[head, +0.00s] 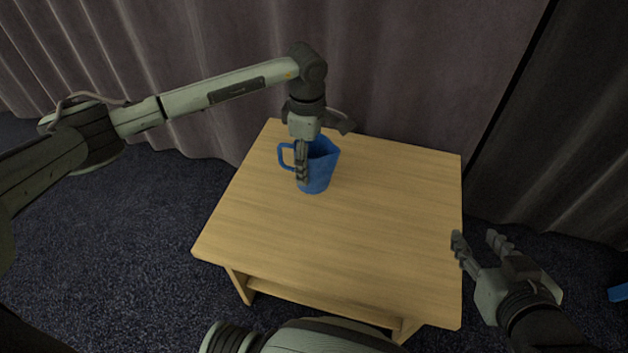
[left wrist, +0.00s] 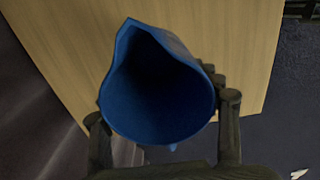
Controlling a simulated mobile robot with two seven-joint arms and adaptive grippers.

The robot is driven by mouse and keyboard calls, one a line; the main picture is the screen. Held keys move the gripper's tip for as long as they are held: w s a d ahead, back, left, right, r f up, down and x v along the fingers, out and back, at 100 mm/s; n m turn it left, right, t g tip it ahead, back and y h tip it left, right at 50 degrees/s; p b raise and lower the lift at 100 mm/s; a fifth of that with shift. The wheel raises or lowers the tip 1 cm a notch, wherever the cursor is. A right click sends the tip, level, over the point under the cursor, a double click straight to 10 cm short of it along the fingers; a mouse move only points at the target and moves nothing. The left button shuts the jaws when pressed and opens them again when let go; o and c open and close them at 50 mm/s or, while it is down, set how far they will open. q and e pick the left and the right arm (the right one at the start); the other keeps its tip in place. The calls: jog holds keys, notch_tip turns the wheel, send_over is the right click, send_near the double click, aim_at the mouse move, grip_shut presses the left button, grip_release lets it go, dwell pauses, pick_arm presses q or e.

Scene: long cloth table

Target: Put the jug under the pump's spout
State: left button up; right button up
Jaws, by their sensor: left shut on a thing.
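The blue jug (head: 319,167) is upright at the far side of a small wooden table, its handle to the left and its pouring lip to the right. My left gripper (head: 302,170) comes down from above and is shut on the jug. In the left wrist view the jug's open mouth (left wrist: 160,95) fills the middle, between the two dark fingers. I cannot tell whether the jug's base touches the table. My right gripper (head: 482,245) is open and empty, off the table's right edge. No pump or spout is in view.
The wooden table (head: 340,245) is otherwise bare, with free room in front and to the right of the jug. A grey curtain (head: 400,70) hangs close behind it. Part of a blue object (head: 618,293) shows at the far right edge.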

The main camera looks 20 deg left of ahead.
aim_at(312, 183)
pick_arm(q)
jog(key=shift+s+d+f, duration=0.55)
jog(key=shift+s+d, duration=0.05)
jog(key=shift+s, duration=0.05)
jog(key=shift+f, duration=0.2)
notch_tip(312, 183, down, 3)
jog(key=shift+f, duration=0.35)
pick_arm(e)
jog(key=shift+w+a+r, duration=0.2)
pick_arm(q)
jog(key=shift+f, duration=0.1)
jog(key=o, duration=1.1)
jog(key=shift+o, duration=0.4)
pick_arm(e)
jog(key=shift+w+a+r+t+y, duration=0.2)
jog(key=shift+a+r+t+y, duration=0.1)
jog(key=shift+a+r+t, duration=0.15)
